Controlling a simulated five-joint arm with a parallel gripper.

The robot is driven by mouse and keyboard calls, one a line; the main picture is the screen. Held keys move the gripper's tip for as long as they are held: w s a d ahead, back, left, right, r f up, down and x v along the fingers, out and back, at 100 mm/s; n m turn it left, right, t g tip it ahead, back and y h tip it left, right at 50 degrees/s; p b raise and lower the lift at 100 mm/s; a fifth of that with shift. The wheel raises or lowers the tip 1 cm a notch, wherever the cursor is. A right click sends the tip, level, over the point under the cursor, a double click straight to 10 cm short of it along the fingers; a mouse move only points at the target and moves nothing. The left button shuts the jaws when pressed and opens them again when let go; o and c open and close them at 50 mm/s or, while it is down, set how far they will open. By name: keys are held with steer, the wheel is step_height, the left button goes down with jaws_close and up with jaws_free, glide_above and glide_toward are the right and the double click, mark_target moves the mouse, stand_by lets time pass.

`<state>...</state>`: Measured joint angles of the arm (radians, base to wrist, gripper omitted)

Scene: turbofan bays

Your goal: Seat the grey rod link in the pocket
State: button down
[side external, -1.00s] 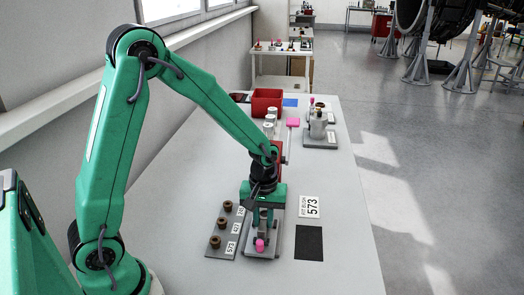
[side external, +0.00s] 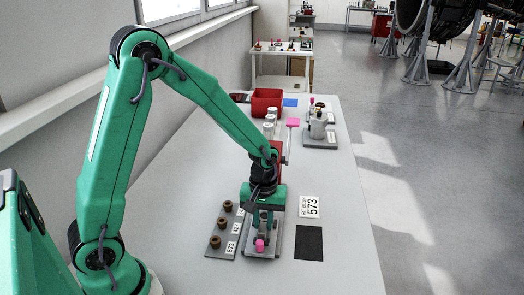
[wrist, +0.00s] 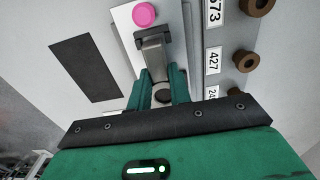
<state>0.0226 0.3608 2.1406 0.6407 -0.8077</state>
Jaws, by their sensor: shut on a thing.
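My gripper (wrist: 160,92) is shut on the grey rod link (wrist: 153,52), with one green finger on each side of it. In the side external view, my gripper (side external: 263,222) is low over a grey fixture plate (side external: 262,253). The link points from the fingers toward a pink knob (wrist: 144,14) on the fixture. The pink knob (side external: 260,245) also shows at the fixture's front in the side external view. The pocket cannot be made out, and the link's underside is hidden, so I cannot tell whether it is seated.
A rack (side external: 219,246) with brown bushes and number labels stands left of the fixture. A red bin (side external: 266,101) and a grey fixture (side external: 319,130) stand farther back. The table's front right is clear.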

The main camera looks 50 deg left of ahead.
steer(key=shift+f, duration=0.4)
steer(key=c, duration=0.8)
jaws_free()
steer(key=shift+r, duration=0.1)
steer(key=shift+r, duration=3.4)
